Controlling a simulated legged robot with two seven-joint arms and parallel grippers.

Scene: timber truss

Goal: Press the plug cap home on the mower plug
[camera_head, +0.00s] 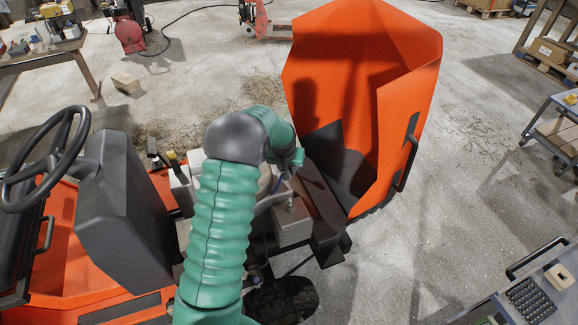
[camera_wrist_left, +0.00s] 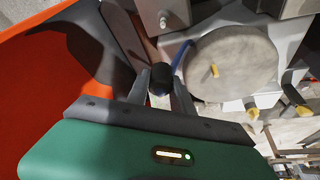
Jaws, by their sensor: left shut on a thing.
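In the left wrist view, my left gripper (camera_wrist_left: 161,84) is shut on the black plug cap (camera_wrist_left: 162,76), one finger on each side. A blue lead (camera_wrist_left: 181,54) runs up from beside the cap. A pale piece (camera_wrist_left: 160,101) shows between the fingers on the near side of the cap; I cannot tell what it is. The mower plug cannot be made out, and whether the cap touches it cannot be told. In the head view, my green arm reaches over the mower engine (camera_head: 292,222), and the wrist hides most of the gripper and the cap. My right gripper is not in view.
The raised orange hood (camera_head: 360,60) stands close beyond my wrist. The steering wheel (camera_head: 45,160) and black seat-like panel (camera_head: 125,200) are at the left. A round grey cover (camera_wrist_left: 230,65) lies beside the fingers. A trolley (camera_head: 530,290) stands at the lower right.

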